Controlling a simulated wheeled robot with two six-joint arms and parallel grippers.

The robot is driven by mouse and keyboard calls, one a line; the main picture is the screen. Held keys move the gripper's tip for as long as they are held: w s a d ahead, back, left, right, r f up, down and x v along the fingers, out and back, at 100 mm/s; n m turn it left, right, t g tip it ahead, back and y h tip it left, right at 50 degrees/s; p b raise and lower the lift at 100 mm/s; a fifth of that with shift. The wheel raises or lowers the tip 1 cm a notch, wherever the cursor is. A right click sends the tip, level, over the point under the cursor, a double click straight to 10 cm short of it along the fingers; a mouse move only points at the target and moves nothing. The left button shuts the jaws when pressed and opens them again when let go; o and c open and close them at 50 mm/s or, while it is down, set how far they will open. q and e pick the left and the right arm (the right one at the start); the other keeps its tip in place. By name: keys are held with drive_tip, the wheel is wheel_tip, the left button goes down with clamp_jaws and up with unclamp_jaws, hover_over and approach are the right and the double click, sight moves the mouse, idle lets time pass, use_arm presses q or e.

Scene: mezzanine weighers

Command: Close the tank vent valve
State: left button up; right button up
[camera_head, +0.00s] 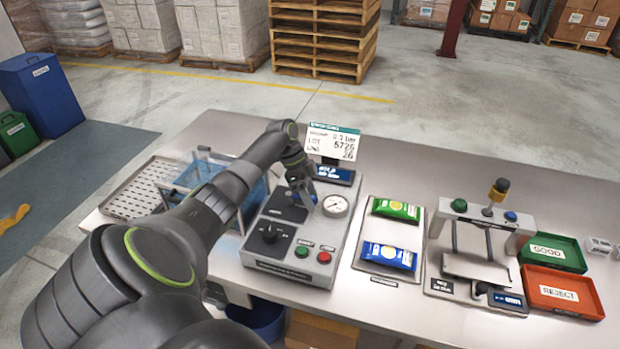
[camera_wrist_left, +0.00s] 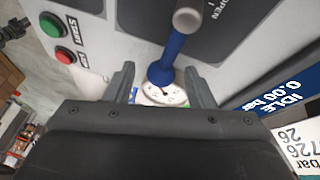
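The vent valve shows in the left wrist view as a blue lever (camera_wrist_left: 172,55) on a grey round hub (camera_wrist_left: 187,19), beside a dark plate marked OPEN. The lever slants down from the hub toward my fingers. My left gripper (camera_head: 304,188) is over the back part of the grey console (camera_head: 318,268). Its two fingers (camera_wrist_left: 160,88) are apart, with the lever's blue end between them and no clear contact. In the head view the gripper mostly hides the valve. A round white gauge (camera_head: 335,205) stands close to the right. My right gripper is out of view.
The console has a black knob (camera_head: 270,233), a green button (camera_head: 302,251) and a red button (camera_head: 324,257). A display (camera_wrist_left: 290,95) reads IDLE, 0.00 bar. Green (camera_head: 396,209) and blue (camera_head: 389,255) packets lie to the right. A blue crate (camera_head: 205,180) stands left, behind my arm.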

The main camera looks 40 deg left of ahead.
use_arm(q)
drive_tip(key=b+v, duration=0.5)
drive_tip(key=v, duration=1.2)
drive_tip(key=shift+r, duration=0.2)
drive_tip(key=shift+s+r, duration=0.1)
